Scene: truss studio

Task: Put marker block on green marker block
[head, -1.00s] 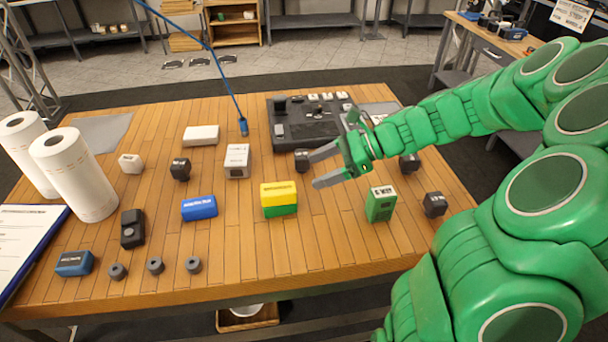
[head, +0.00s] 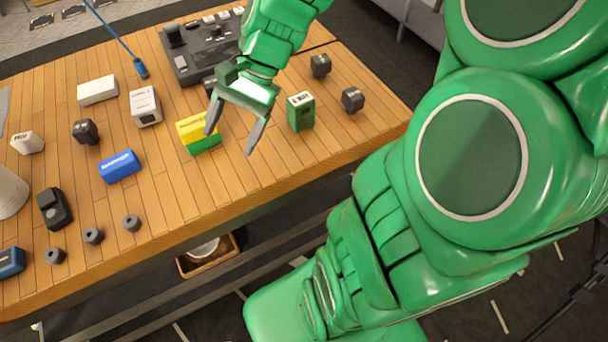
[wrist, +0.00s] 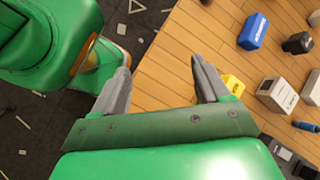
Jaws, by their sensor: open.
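A yellow block (head: 193,126) sits flat on top of a green block (head: 205,144) near the front of the wooden table. Another green block (head: 301,113) with a white label on top stands upright to the right. A blue block (head: 120,166) lies to the left. My gripper (head: 230,141) is open and empty, its fingers pointing down toward the table's front edge. One finger overlaps the yellow block's right end in the head view; contact cannot be told. In the wrist view my gripper (wrist: 160,68) has bare table between its fingers, with the yellow block (wrist: 231,85) beside the right finger.
A black console (head: 190,55) is at the back. A white-grey box (head: 145,106), a white block (head: 98,90) and several dark pieces stand around. Two dark blocks (head: 352,99) are at the right. Bare table lies between the blue and yellow blocks.

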